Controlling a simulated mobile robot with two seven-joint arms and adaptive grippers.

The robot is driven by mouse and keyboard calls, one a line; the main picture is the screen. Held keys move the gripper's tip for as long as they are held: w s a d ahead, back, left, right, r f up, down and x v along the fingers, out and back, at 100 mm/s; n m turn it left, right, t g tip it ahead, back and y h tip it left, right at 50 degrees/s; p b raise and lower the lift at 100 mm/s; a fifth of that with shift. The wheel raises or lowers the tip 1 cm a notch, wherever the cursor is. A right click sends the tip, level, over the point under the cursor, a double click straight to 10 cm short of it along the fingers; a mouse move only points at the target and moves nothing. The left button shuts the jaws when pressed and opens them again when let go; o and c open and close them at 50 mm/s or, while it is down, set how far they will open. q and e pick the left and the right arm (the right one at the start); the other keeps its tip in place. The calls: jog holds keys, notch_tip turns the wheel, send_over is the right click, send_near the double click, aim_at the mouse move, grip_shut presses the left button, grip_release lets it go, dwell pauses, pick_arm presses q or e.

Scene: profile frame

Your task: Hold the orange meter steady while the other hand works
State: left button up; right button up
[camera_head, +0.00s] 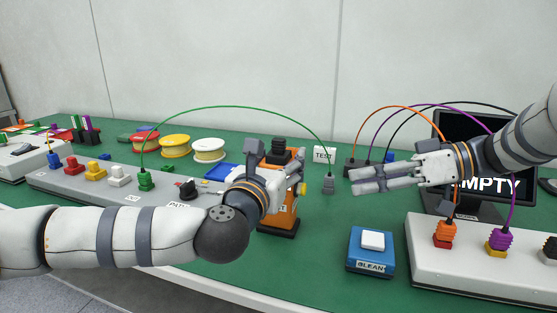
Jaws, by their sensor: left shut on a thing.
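The orange meter (284,217) stands upright on the green table near the middle, with a black top and black base. My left gripper (283,191) is shut on it from the left and hides much of its front. A yellow knob-like part shows just right of the gripper. My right gripper (360,180) is at the right, pointing left above the table. Its fingers look apart with nothing between them, and it is clear of the meter.
A green cable (230,107) arches from a green plug (145,180) to a grey plug (328,184). A blue box with a white button (373,239) stands front right. Grey panels (490,272) with coloured plugs, a monitor (458,125) and spools (208,149) surround the work area.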

grip_shut()
dwell(1.4)
